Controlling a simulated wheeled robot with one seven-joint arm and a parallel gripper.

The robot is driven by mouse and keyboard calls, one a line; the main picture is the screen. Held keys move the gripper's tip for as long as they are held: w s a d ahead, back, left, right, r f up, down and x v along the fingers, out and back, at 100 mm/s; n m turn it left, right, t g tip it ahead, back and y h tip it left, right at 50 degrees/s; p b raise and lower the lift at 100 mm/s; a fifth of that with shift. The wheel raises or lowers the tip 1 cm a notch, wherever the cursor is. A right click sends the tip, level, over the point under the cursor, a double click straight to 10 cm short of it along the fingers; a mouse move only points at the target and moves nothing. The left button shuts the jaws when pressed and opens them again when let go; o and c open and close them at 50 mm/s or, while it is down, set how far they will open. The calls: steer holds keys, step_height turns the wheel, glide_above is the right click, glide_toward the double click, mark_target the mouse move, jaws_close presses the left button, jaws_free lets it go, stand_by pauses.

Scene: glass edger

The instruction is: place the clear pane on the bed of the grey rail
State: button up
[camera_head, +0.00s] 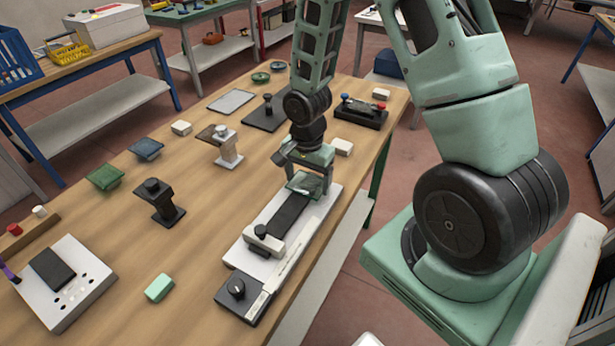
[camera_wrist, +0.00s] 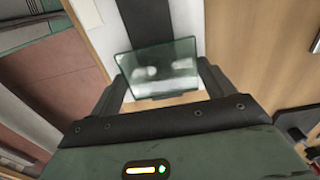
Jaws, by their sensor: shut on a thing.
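The clear pane (camera_wrist: 158,68) is a greenish see-through plate between my fingers in the wrist view. In the head view the pane (camera_head: 306,184) shows at the far end of the grey rail (camera_head: 318,212). My gripper (camera_head: 308,178) is shut on it by its side edges. The rail is a long light-grey bar with a dark strip, the bed (camera_head: 284,218), and a small clamp block with a black knob (camera_head: 263,240). In the wrist view the dark bed (camera_wrist: 148,22) runs on beyond the pane. I cannot tell whether the pane touches the bed.
A dark box with a dial (camera_head: 238,292) sits at the rail's near end. Left of the rail stand a black stand (camera_head: 160,200), a grey stand (camera_head: 227,150) and a mint block (camera_head: 159,288). A white block (camera_head: 342,147) lies close right of my gripper.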

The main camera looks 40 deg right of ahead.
steer(key=shift+f, duration=0.2)
steer(key=o, duration=1)
steer(key=shift+c, duration=0.2)
steer(key=shift+r, duration=0.1)
